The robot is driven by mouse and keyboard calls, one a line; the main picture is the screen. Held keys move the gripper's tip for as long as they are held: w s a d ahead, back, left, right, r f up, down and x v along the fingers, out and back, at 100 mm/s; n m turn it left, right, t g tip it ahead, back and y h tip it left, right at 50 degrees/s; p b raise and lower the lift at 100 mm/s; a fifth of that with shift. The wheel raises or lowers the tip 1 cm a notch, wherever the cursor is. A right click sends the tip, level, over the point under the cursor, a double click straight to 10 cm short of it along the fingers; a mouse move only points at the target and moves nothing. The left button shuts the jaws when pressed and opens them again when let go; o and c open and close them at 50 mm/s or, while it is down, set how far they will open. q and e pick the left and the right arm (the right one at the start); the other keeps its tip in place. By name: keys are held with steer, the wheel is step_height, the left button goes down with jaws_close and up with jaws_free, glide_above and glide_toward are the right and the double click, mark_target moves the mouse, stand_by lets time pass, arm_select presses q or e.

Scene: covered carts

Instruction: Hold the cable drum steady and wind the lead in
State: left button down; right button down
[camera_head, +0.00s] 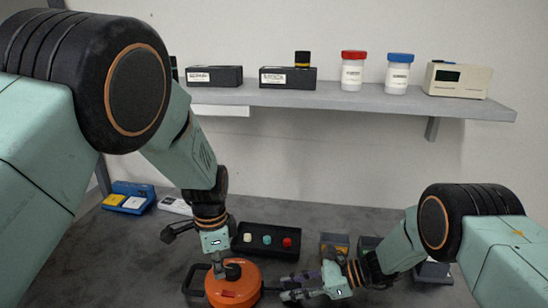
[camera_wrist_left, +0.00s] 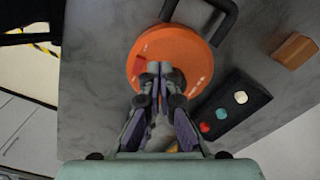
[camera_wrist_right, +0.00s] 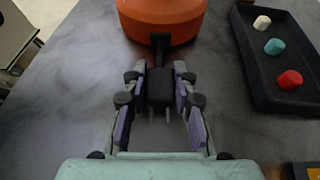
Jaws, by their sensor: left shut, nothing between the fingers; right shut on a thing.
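The orange cable drum (camera_head: 222,294) lies on the grey table, with a black carrying handle (camera_head: 193,281) on its left side. The drum also shows in the left wrist view (camera_wrist_left: 195,60) and right wrist view (camera_wrist_right: 165,14). My left gripper (camera_head: 231,269) is shut and empty, its fingertips (camera_wrist_left: 160,68) over the drum's top. Whether they touch it is unclear. My right gripper (camera_head: 284,289) is shut on a black block (camera_wrist_right: 160,85), seemingly the plug of the lead. A short black stretch (camera_wrist_right: 160,45) joins the block to the drum. The fingers partly hide the block.
A black tray (camera_head: 268,251) with white, teal and red pieces stands just behind the drum. Small bins (camera_head: 335,240) stand to its right, partly behind my right arm. A blue box (camera_head: 130,197) is at the back left. A grey wall shelf (camera_head: 350,99) holds jars and boxes.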

arm_select(q)
steer(key=shift+f, duration=0.65)
steer(key=shift+w+d, duration=0.45)
steer(key=shift+w, duration=0.05)
arm_select(e)
steer(key=shift+s, duration=0.1)
stand_by(0.7)
arm_select(q)
steer(key=shift+w+a, duration=0.3)
steer(key=shift+w, duration=0.2)
stand_by(0.5)
steer(key=shift+w, duration=0.3)
steer(key=shift+a, duration=0.1)
stand_by(0.3)
steer(key=shift+a, duration=0.35)
step_height(320, 180, up, 6)
stand_by(0.5)
